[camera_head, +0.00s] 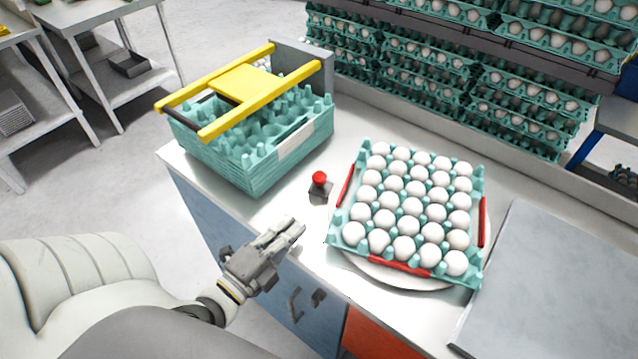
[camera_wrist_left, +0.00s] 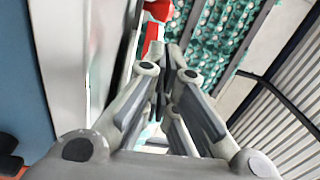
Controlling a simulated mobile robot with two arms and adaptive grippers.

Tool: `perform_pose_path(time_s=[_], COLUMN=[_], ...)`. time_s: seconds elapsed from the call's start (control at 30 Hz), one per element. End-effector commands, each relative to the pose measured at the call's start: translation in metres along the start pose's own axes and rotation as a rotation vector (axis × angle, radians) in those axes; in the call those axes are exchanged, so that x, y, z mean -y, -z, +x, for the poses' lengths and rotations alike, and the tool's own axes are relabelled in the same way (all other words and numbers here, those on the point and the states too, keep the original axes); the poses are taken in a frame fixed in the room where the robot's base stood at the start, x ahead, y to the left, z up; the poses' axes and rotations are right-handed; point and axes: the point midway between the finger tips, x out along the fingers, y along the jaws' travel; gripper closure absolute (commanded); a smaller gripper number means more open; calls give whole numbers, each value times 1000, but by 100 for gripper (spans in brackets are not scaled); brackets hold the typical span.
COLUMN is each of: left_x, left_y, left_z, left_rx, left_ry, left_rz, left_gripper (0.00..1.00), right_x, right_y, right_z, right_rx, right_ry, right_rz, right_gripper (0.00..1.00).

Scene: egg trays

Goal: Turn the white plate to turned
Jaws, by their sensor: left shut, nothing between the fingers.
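The white plate (camera_head: 385,277) is a round disc on the counter. It shows as a pale rim under a teal egg tray (camera_head: 348,236) full of white eggs. Red strips (camera_head: 400,266) stand along the tray's sides. Most of the plate is hidden by the tray. My left gripper (camera_head: 293,228) is shut and empty near the counter's front edge, left of the plate and apart from it. Its closed fingers also show in the left wrist view (camera_wrist_left: 166,75). My right gripper is not in view.
A red button on a dark base (camera_head: 319,186) stands between the gripper and a stack of empty teal trays (camera_head: 240,165) under a yellow frame (camera_head: 240,83). Shelves of egg trays (camera_head: 430,75) line the back. A grey panel (camera_head: 560,285) lies right of the plate.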

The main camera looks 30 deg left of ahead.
Motion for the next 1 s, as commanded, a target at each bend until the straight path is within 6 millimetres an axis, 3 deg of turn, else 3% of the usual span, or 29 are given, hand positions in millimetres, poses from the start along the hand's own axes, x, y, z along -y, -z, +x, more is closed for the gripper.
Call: perform_pose_path(time_s=[0.1, 0.27, 0.7, 1.0], left_x=[0, 1, 2, -1], left_y=[3, 4, 4, 5], left_z=[-1, 8, 75, 97], left_rx=[-8, -10, -10, -10], left_ry=[-4, -3, -1, -4], left_rz=[99, 123, 120, 118], left_gripper=[100, 100, 100, 100], right_x=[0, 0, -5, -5], right_y=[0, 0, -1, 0], right_z=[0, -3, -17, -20], right_rx=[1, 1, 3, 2], right_ry=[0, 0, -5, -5], right_rz=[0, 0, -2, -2], right_gripper=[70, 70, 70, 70])
